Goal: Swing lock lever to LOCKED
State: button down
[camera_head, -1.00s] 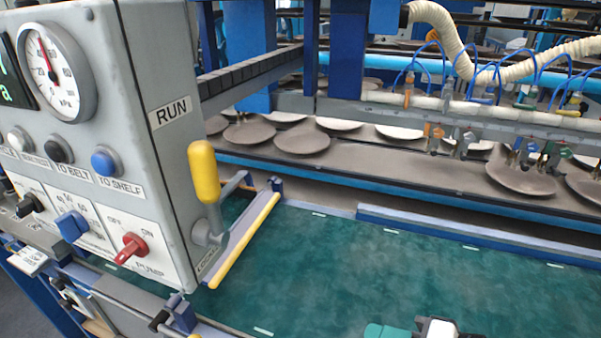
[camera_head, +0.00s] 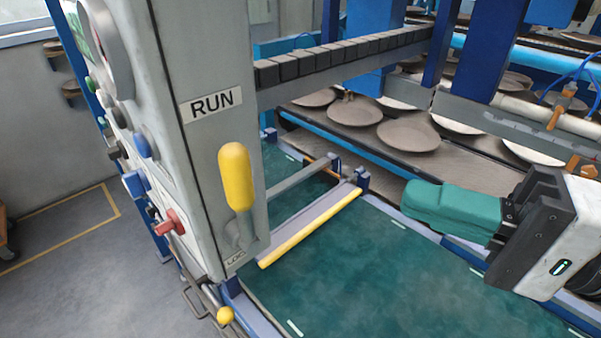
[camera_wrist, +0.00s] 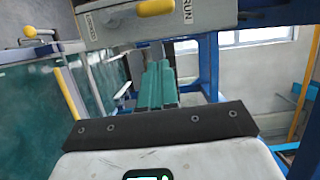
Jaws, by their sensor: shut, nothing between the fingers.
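The lock lever (camera_head: 237,178) has a fat yellow grip on a grey arm and a pivot low on the side face of the grey control box. It stands about upright, its grip below the RUN label (camera_head: 211,104). A second label (camera_head: 235,257) by the pivot is partly hidden and reads "LOC". My gripper (camera_head: 411,203) has teal fingers, is shut and empty, and points left toward the lever with a wide gap between. In the wrist view, the lever's grip (camera_wrist: 155,7) shows at the top edge, beyond the shut teal fingers (camera_wrist: 158,68).
A yellow-edged bar (camera_head: 312,227) runs beside the lever, above the green bed (camera_head: 385,290). Dark rails (camera_head: 340,58) and a blue post stand behind. Plates (camera_head: 408,136) lie on the belt at the back. A yellow knob (camera_head: 225,315) sits below the box.

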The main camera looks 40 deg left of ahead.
aim_at(238, 204)
jog(key=s+p+x, duration=0.2)
jog(key=p+x, duration=0.1)
jog(key=x, duration=1)
jog(key=shift+s+d, duration=0.35)
jog(key=shift+a, duration=0.1)
